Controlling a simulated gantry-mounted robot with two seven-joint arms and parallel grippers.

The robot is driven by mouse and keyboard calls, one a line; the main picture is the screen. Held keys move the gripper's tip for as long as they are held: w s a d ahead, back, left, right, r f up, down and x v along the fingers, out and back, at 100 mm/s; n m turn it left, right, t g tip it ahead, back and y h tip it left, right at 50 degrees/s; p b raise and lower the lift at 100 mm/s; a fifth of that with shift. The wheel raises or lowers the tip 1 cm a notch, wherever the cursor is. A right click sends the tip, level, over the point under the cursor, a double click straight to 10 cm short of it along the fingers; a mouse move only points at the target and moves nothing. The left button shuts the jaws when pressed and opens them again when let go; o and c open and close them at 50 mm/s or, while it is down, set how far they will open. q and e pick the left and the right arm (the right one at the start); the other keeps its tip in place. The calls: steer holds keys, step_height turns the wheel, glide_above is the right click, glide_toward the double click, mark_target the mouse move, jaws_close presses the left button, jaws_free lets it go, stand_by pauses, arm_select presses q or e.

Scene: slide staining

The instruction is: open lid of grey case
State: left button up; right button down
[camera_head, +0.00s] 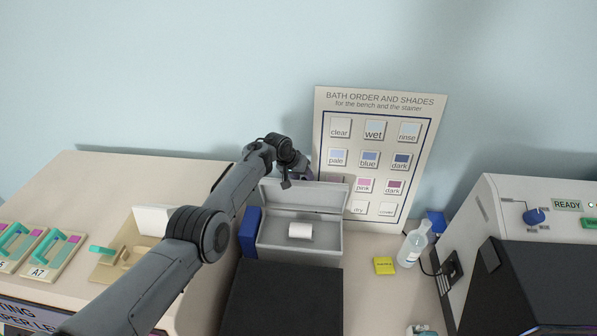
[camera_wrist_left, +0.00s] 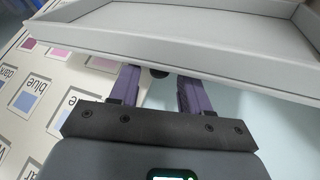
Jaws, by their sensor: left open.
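The grey case (camera_head: 268,238) stands open in the head view, with its lid (camera_head: 300,196) raised along the back edge. A white roll-shaped thing (camera_head: 300,230) lies inside it. My left gripper (camera_head: 306,176) is at the top edge of the raised lid, partly hidden by it and by my arm. In the left wrist view the lid (camera_wrist_left: 200,30) spans the top, and the open purple fingers of my left gripper (camera_wrist_left: 158,78) reach to its edge. Contact with the lid is unclear. My right gripper is not in view.
A bath order board (camera_head: 427,125) stands behind the case. A blue thing (camera_head: 249,232) is at its left and a black surface (camera_head: 282,300) in front. A yellow note (camera_head: 384,266), a bottle (camera_head: 411,248) and the stainer (camera_head: 500,215) are to the right.

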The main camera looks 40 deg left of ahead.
arm_select(q)
steer(key=shift+s+r+p, duration=0.2)
steer(key=shift+r+p, duration=0.3)
steer(key=shift+r, duration=0.1)
steer(key=p+v, duration=0.2)
steer(key=v, duration=0.5)
steer(key=shift+s+a+r, duration=0.1)
steer(key=shift+s+r, duration=0.05)
steer(key=shift+r, duration=0.15)
steer(key=shift+v, duration=0.85)
steer(key=shift+s, duration=0.1)
